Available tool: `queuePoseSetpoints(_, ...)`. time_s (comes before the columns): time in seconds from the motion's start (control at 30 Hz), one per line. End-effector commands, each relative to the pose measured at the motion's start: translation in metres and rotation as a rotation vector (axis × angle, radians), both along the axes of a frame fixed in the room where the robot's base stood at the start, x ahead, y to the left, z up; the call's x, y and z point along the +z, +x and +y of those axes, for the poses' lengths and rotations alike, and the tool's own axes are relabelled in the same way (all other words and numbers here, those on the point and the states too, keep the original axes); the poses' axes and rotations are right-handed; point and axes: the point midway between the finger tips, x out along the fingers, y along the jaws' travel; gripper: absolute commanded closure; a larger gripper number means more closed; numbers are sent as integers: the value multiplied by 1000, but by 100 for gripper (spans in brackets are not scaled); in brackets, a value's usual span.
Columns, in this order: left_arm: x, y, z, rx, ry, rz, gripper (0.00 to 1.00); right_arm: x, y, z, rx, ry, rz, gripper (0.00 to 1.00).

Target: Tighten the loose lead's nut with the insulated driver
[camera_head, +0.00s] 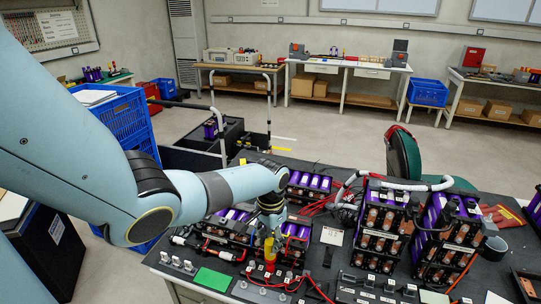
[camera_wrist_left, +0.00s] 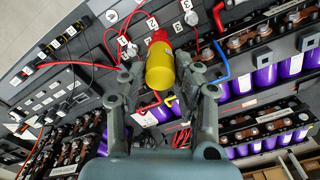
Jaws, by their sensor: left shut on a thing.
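My left gripper (camera_head: 268,222) is shut on the insulated driver (camera_head: 270,248), which has a yellow body and a red end. In the head view the driver points down over a row of terminals with numbered white tags (camera_head: 269,268). In the left wrist view the driver (camera_wrist_left: 160,70) sits between the two fingers of my left gripper (camera_wrist_left: 161,78), its red end pointing away. Red leads (camera_head: 318,287) run among the terminals. I cannot tell which lead is loose; its nut is not clear, nor whether the driver touches one. My right gripper is not in view.
Purple-cell battery modules with copper busbars (camera_head: 382,222) crowd the bench (camera_head: 330,258) behind and right of the driver. A green pad (camera_head: 213,279) lies at front left. A green-backed chair (camera_head: 402,155) stands behind the bench. Blue crates (camera_head: 122,115) stand at left.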

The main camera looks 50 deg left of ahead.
Motion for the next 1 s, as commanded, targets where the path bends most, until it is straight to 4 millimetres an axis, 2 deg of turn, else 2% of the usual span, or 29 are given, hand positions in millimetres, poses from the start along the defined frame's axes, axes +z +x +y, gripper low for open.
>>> queuePoseSetpoints(0.2,0,0,0,-340,0,-1,100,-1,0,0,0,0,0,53)
queuePoseSetpoints(0.33,0,0,0,-476,0,-1,100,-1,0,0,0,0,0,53)
queuePoseSetpoints(0.67,1,0,0,-503,1,-1,100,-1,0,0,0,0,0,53)
queuePoseSetpoints(1.0,35,0,0,-502,1,-3,100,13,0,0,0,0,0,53)
